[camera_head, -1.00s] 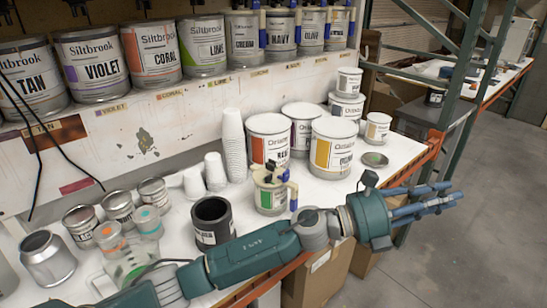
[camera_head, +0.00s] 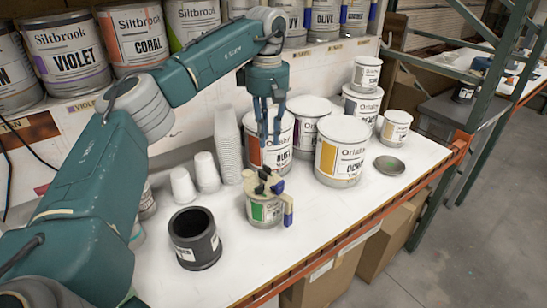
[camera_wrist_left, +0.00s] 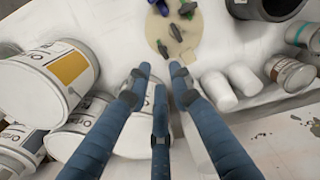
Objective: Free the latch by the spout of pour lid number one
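In the left wrist view the lid (camera_wrist_left: 168,44) shows at the top centre, ahead of my fingertips. I cannot tell which dark latch is the one by the spout. My left gripper (camera_head: 269,140) points down, just above and slightly behind the lid. Its fingers are spread, empty and apart from the lid. My right gripper is not in view.
A black open can (camera_head: 194,238) stands in front left of the lidded can. A round dish (camera_head: 389,165) lies farther right.

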